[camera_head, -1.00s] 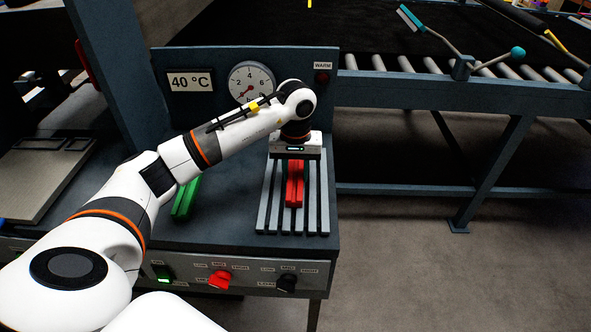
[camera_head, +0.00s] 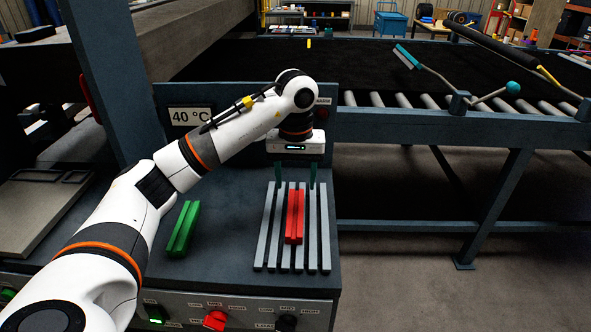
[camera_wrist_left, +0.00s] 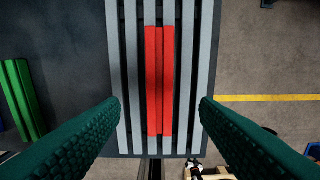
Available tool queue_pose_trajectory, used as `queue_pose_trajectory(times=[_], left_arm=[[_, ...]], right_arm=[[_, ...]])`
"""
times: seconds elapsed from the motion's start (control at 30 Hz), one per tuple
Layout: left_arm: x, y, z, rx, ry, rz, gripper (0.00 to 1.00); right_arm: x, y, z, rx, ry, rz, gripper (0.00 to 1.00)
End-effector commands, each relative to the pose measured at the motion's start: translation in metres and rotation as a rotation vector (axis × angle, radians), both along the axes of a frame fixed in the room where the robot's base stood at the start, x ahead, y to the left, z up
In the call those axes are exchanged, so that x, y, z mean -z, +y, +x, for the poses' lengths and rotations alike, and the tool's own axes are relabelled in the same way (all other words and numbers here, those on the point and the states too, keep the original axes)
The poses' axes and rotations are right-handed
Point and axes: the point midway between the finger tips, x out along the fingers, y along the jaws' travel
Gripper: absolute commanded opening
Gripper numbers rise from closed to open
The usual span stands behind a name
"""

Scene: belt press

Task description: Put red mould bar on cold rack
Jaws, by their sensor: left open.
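The red mould bar (camera_head: 294,217) lies on the slats of the cold rack (camera_head: 272,240), lengthwise along them. In the left wrist view the red bar (camera_wrist_left: 158,80) rests on the middle slats of the rack (camera_wrist_left: 131,40). My left gripper (camera_head: 295,184) is open above the far part of the rack. Its green fingers stand apart on both sides (camera_wrist_left: 160,103), with the bar between and below them and not visibly touched. My right gripper is not in view.
A green bar (camera_head: 183,229) lies on the bench left of the rack. A control panel with a red knob (camera_head: 215,320) runs along the bench front. A roller conveyor (camera_head: 430,122) stands at the right. Dark bench top is free between the green bar and rack.

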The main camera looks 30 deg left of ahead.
Motion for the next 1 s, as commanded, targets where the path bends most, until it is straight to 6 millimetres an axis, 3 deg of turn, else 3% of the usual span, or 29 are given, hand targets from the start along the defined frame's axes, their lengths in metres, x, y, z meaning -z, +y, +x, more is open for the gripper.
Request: queue_pose_trajectory(times=[0.1,0.3,1.0], left_arm=[[-0.022,0.001,0.001,-0.002,-0.003,0.002,0.56],[-0.035,0.001,0.000,-0.002,0.000,0.000,0.56],[-0.036,0.000,0.000,-0.001,0.001,-0.001,0.56]], right_arm=[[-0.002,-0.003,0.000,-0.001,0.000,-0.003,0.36],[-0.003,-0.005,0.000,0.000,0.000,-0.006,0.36],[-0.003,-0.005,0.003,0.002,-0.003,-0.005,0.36]])
